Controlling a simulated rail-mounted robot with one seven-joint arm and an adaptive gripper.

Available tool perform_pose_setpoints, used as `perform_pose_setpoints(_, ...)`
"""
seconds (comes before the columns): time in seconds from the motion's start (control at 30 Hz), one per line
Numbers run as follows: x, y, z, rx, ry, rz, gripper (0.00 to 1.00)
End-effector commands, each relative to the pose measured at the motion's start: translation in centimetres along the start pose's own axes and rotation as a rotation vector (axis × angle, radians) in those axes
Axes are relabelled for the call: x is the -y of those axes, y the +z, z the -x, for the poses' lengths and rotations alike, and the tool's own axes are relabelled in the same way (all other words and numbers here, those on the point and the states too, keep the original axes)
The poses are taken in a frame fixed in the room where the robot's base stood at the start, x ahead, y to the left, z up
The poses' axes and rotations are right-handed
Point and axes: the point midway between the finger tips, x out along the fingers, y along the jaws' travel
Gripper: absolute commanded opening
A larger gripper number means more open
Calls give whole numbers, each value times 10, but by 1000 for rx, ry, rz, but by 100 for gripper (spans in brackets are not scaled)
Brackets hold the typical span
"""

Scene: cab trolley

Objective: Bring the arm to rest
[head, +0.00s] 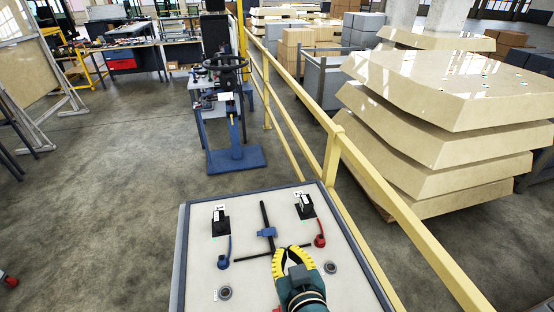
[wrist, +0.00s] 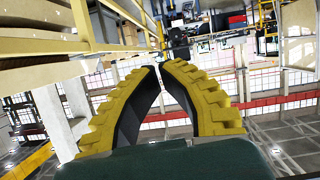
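My gripper (head: 288,252) is over the front right part of the pale panel top (head: 205,263). It has yellow ribbed fingers with dark inner pads. The wrist view shows the gripper (wrist: 161,68) with its fingertips close together but a narrow gap between them. Nothing is held between the fingers. In the head view, the fingertips are near the dark cross-shaped rod piece with a blue clamp (head: 267,232). I cannot tell whether they touch it.
On the panel are two black blocks, left (head: 220,226) and right (head: 305,207), a blue plug (head: 223,262), a red plug (head: 320,240) and round fittings. A yellow railing (head: 333,150) runs along the right. A blue steering-wheel stand (head: 236,157) stands beyond. Open floor lies left.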

Motion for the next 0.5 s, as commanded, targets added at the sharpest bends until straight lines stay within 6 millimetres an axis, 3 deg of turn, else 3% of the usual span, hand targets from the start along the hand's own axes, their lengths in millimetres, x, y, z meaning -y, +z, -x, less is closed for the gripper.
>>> perform_pose_setpoints(0.03,-5,-41,15,-92,30,17,0)
perform_pose_setpoints(0.1,-12,-91,42,-212,73,30,0)
perform_pose_setpoints(0.2,-19,-148,86,-372,132,37,0)
perform_pose_setpoints(0.33,-25,-198,148,-554,196,27,0)
perform_pose_setpoints(0.4,-27,-216,184,-644,228,13,0)
perform_pose_setpoints(0.5,-32,-227,227,-754,257,-62,0)
